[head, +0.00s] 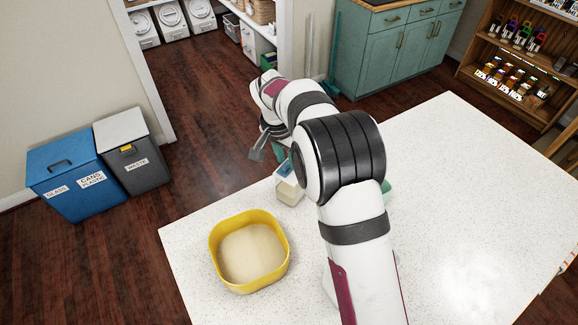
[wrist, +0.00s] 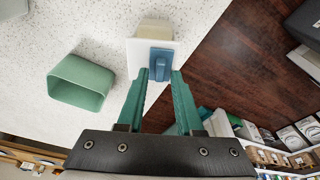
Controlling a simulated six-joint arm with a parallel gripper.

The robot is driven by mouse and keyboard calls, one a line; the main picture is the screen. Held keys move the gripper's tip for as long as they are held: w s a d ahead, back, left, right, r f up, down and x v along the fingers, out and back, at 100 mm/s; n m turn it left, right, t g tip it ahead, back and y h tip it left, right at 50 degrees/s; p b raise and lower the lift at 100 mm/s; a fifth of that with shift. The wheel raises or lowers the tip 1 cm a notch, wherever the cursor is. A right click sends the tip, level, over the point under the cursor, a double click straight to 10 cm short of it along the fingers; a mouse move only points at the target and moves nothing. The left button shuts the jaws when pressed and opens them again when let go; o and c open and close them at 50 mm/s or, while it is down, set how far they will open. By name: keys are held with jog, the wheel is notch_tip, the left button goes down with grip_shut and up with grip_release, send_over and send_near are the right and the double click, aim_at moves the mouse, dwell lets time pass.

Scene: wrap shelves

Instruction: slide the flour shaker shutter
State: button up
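The flour shaker (head: 290,192) stands near the table's far edge, partly hidden behind my arm in the head view. In the wrist view its cream body (wrist: 154,28) shows behind a white top plate (wrist: 134,55) that carries a blue shutter (wrist: 161,58) with a raised tab. My gripper (wrist: 160,76) is open, its two teal fingers pointing at the shutter. The fingertips lie on either side of the tab's near end, with gaps visible between. I cannot tell whether either finger touches it. In the head view the gripper (head: 266,150) is mostly hidden by my wrist.
A yellow tub (head: 214,262) with a pale floury fill stands on the white table (head: 470,220). An empty green container (wrist: 80,82) stands beside the shaker, mostly hidden in the head view. The table's right side is clear. Blue and grey bins (head: 75,175) stand on the floor.

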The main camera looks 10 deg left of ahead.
aim_at(287, 164)
jog(key=shift+r, duration=3.55)
jog(key=shift+d, duration=0.1)
jog(key=s+d+r+g+y, duration=0.1)
jog(key=s+d+r, duration=0.2)
jog(key=s+d, duration=0.6)
jog(key=s+d+r+g, duration=0.1)
jog(key=s+d+r, duration=0.3)
jog(key=s+d, duration=0.55)
jog(key=s+f+m+y, duration=0.1)
jog(key=s+f, duration=0.3)
jog(key=s, duration=1.1)
jog(key=shift+s+d+f+y, duration=0.15)
jog(key=shift+d+f+y, duration=0.05)
jog(key=shift+d+y, duration=0.1)
